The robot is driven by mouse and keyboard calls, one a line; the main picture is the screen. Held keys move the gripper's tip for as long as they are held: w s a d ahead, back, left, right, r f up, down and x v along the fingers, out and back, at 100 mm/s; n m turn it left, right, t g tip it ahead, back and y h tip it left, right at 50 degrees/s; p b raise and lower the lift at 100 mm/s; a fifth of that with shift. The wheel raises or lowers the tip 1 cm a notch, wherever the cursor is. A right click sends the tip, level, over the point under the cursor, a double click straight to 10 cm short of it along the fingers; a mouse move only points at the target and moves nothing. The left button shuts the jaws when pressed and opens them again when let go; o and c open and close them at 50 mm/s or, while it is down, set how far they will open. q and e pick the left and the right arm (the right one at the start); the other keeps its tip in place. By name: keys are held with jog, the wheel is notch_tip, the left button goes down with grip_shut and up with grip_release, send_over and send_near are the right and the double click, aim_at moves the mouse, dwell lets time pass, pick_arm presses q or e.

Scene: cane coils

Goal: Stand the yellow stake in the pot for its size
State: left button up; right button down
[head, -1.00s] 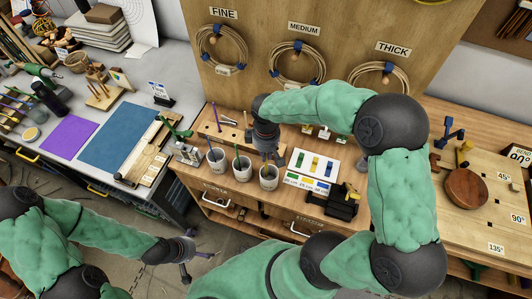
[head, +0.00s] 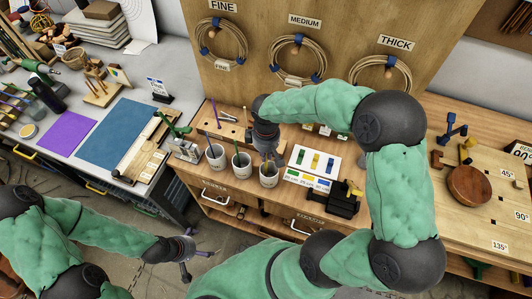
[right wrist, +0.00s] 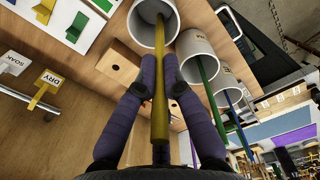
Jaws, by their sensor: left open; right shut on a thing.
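The yellow stake (right wrist: 160,115) is between the purple fingers of my right gripper (right wrist: 160,72), which is shut on it. In the right wrist view its far end reaches into the mouth of a white pot (right wrist: 141,30); whether it touches the bottom is hidden. In the head view my right gripper (head: 268,157) is above the rightmost pot (head: 268,181), and the stake is mostly hidden. The middle pot (head: 241,174) has a green stake (right wrist: 207,68) in it; the left pot (head: 215,163) has a thin blue stake. My left gripper (head: 197,264) is open and empty, low in front of the benches.
A card with green, yellow and blue marks (head: 300,157) lies right of the pots. A black tool (head: 343,204) stands at the bench front. A wooden block (right wrist: 118,66) and DRY sign (right wrist: 47,84) are near my right gripper. Wire coils (head: 297,57) hang behind.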

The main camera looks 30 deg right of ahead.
jog(key=shift+f+b, duration=0.85)
jog(key=shift+f, duration=0.35)
jog(key=c, duration=1.3)
grip_release()
notch_tip(320, 180, up, 12)
